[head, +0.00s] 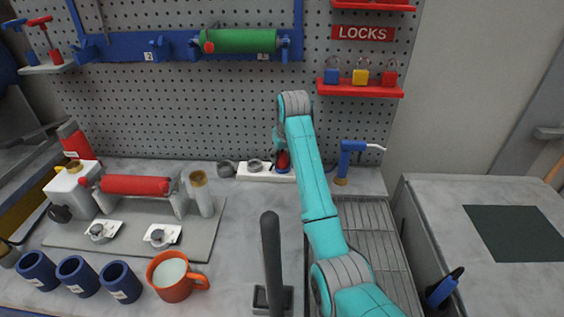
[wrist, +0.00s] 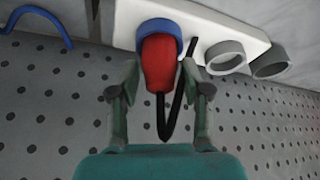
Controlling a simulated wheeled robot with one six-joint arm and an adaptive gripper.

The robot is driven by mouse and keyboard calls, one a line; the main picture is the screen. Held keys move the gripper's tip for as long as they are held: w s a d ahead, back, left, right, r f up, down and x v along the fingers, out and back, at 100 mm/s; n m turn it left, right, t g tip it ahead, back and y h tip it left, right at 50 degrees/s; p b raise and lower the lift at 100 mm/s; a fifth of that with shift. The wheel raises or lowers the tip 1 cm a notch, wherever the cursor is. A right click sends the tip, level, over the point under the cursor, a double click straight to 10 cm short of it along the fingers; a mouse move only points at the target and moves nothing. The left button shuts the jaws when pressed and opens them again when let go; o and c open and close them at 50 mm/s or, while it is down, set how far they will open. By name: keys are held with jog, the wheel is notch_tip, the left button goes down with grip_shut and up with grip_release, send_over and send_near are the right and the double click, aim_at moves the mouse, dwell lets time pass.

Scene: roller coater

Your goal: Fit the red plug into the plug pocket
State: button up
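The red plug (head: 283,160) is at the back of the bench near the pegboard. In the wrist view the red plug (wrist: 158,65) is seated in a blue ring (wrist: 152,27) on a white strip (wrist: 205,15), with a black cord looping beside it. My gripper (wrist: 160,75) is open, with one finger on each side of the plug and a gap on the left. Whether the right finger touches the plug or cord cannot be told. In the head view the arm partly hides the gripper and the plug. No label shows which opening is the plug pocket.
Grey rings (wrist: 225,56) stand beside the plug. A blue tap-like fixture (head: 349,160) stands to the right. A red roller (head: 136,185) on its stand, an orange mug (head: 174,277) and several blue cups (head: 78,275) are at the left. A dark upright handle (head: 271,255) stands in front.

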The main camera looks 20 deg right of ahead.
jog(key=c, duration=0.6)
jog(key=shift+r, duration=0.15)
